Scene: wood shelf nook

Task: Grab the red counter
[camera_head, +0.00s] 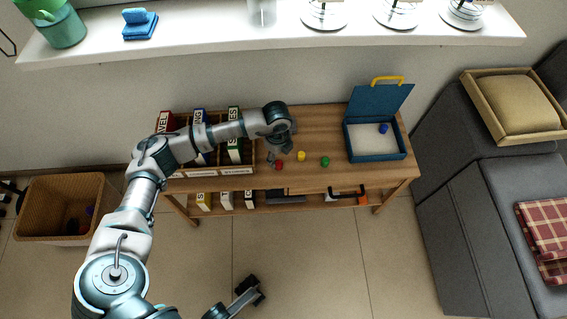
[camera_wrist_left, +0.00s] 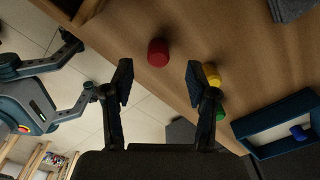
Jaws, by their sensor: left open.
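The red counter (camera_head: 278,167) stands on the wooden table near its front middle. It also shows in the left wrist view (camera_wrist_left: 158,53), beyond the gap between my fingertips. My left gripper (camera_head: 279,155) is open and empty, with its two fingers (camera_wrist_left: 160,78) spread apart. It is above the table close to the red counter; I see no contact. My right gripper (camera_head: 250,290) is low at the bottom of the head view, away from the table. Its fingers are spread apart in the left wrist view (camera_wrist_left: 82,68).
A yellow counter (camera_head: 301,156) and a green counter (camera_head: 325,161) stand right of the red one. A blue counter (camera_head: 383,129) is in the open blue box (camera_head: 377,157). Left are a wooden divider (camera_head: 236,171) and books. A white shelf (camera_head: 200,42) runs along the top.

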